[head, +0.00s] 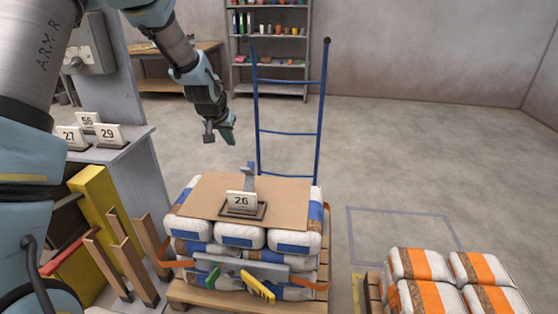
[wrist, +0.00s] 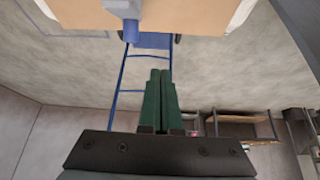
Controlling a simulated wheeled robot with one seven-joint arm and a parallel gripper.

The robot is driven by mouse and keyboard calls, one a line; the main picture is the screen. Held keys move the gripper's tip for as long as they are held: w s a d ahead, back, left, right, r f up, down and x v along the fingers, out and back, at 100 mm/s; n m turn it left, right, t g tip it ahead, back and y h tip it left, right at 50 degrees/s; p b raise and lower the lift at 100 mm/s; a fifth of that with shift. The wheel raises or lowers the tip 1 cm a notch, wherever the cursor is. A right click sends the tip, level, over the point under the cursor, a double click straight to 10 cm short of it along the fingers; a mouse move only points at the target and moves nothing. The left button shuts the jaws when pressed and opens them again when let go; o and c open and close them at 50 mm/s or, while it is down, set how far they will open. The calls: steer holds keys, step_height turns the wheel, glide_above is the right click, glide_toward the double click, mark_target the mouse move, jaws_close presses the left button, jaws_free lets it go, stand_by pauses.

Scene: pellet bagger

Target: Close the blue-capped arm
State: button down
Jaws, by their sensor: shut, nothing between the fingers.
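The blue-capped arm (head: 249,170) stands up from the far part of the cardboard sheet on top of the bag stack, just behind the number 26 sign. Its blue cap (wrist: 131,30) also shows at the top of the wrist view, pointing toward my fingers. My gripper (head: 229,138) hangs in the air above and to the left of the arm, apart from it. In the wrist view its two green fingers (wrist: 159,100) are pressed together and hold nothing. The base of the arm is partly hidden by the sign.
The cardboard sheet (head: 190,201) lies on strapped white-and-blue bags on a pallet (head: 215,299). A grey bar (head: 240,267) with green and yellow handles crosses the front. A blue hand truck (head: 289,133) stands behind. Orange-striped bags (head: 422,264) are at right. Open floor lies between.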

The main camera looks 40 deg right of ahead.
glide_above(247, 177)
steer(key=w+d, duration=0.1)
steer(key=d, duration=0.1)
steer(key=shift+w+f+m+h, duration=0.2)
steer(key=shift+f+m+h, duration=0.1)
steer(key=shift+f, duration=0.05)
steer(key=shift+d+f, duration=0.2)
steer(key=shift+d, duration=0.15)
steer(key=p+x, duration=0.3)
steer(key=x, duration=0.6)
steer(key=shift+s+a+p, duration=1.25)
steer(key=shift+a+p, duration=0.05)
steer(key=shift+a, duration=0.25)
steer(key=shift+s+a+b, duration=0.1)
steer(key=shift+b, duration=0.45)
